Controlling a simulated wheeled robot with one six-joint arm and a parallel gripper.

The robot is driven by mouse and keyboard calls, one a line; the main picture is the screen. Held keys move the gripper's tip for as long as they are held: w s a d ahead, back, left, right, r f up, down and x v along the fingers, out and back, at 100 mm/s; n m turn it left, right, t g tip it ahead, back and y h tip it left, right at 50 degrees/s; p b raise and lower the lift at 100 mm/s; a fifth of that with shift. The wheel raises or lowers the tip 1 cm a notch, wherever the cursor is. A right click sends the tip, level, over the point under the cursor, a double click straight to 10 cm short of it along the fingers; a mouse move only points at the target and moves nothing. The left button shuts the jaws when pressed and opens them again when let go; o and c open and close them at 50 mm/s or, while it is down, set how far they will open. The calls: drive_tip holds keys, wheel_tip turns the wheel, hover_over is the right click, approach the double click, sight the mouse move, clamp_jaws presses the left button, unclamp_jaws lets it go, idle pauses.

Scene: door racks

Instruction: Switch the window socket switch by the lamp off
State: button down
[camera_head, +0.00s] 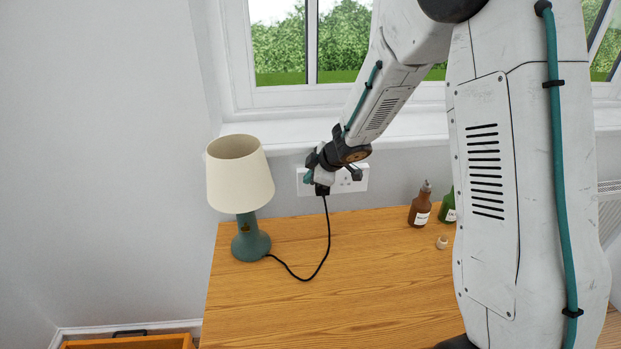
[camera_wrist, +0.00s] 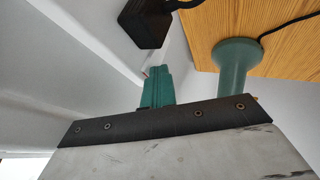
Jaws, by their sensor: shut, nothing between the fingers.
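The white double wall socket (camera_head: 358,180) is on the wall below the window, just above the table. Part of its left side, switch included, is hidden by my gripper. A black plug (camera_head: 322,189) sits in its left outlet; it also shows large in the wrist view (camera_wrist: 146,22). The lamp (camera_head: 240,180), with cream shade and green base, stands left of the socket; its base shows in the wrist view (camera_wrist: 236,62). My gripper (camera_head: 308,177) is in front of the socket's left end. Its teal fingers (camera_wrist: 158,86) are shut and empty, close to the plug. Contact cannot be told.
A black cord runs from the plug over the wooden table (camera_head: 370,290) to the lamp. A brown bottle (camera_head: 420,205), a green bottle (camera_head: 448,207) and a small pale object (camera_head: 442,242) stand at the right. The table's middle is otherwise clear. The window sill (camera_head: 280,131) is above.

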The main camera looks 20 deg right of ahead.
drive_tip(key=shift+d+r, duration=0.1)
drive_tip(key=shift+r, duration=0.7)
drive_tip(key=a+v, duration=0.1)
drive_tip(key=v, duration=1.1)
drive_tip(key=shift+s, duration=0.45)
drive_tip(key=shift+f, duration=0.1)
